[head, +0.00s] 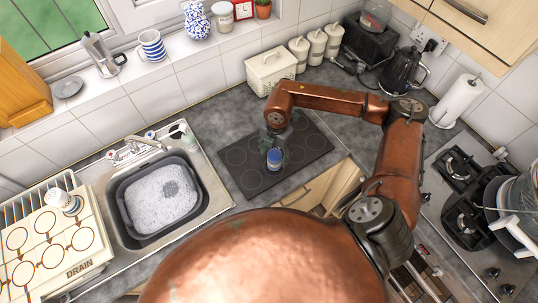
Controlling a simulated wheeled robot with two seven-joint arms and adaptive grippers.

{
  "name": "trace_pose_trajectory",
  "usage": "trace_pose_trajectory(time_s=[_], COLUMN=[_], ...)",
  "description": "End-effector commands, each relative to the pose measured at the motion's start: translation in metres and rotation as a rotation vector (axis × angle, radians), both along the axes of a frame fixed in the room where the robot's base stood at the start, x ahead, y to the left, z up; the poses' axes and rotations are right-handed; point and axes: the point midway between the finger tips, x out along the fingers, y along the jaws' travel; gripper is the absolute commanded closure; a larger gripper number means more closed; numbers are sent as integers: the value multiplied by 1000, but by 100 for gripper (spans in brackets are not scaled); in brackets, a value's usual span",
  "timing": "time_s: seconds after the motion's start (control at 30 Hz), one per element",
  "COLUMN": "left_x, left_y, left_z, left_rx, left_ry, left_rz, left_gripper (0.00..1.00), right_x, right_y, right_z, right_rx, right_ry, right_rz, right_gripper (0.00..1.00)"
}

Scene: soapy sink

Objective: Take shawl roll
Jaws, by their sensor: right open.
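I see no rolled shawl. The only roll in view is a white paper roll (457,100) standing upright on a holder by the wall at the right. My right gripper (274,145) points down over the dark slatted mat or hob plate (243,178), far to the left of the roll. It is small in the picture and open. My left gripper is not in view.
A sink with a grey soapy basin (122,207) and drain board (35,262) are at left. White canisters (317,47), a cream bread box (271,68) and a black kettle (402,70) line the wall. A gas hob (462,215) is at right.

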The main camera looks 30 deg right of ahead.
Motion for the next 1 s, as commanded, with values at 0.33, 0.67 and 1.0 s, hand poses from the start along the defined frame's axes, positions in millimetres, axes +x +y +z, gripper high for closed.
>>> trace_pose_trajectory(time_s=[0.33,0.67,1.0], left_x=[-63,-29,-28], left_y=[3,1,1], left_z=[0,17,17], left_rx=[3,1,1], left_ry=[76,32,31], left_rz=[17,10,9], left_gripper=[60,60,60], right_x=[3,10,11], right_y=[-13,-11,-11], right_z=[-27,-70,-80], right_rx=[-43,-41,-42], right_ry=[4,4,2], right_rz=[-23,-21,-20], right_gripper=[40,40,40])
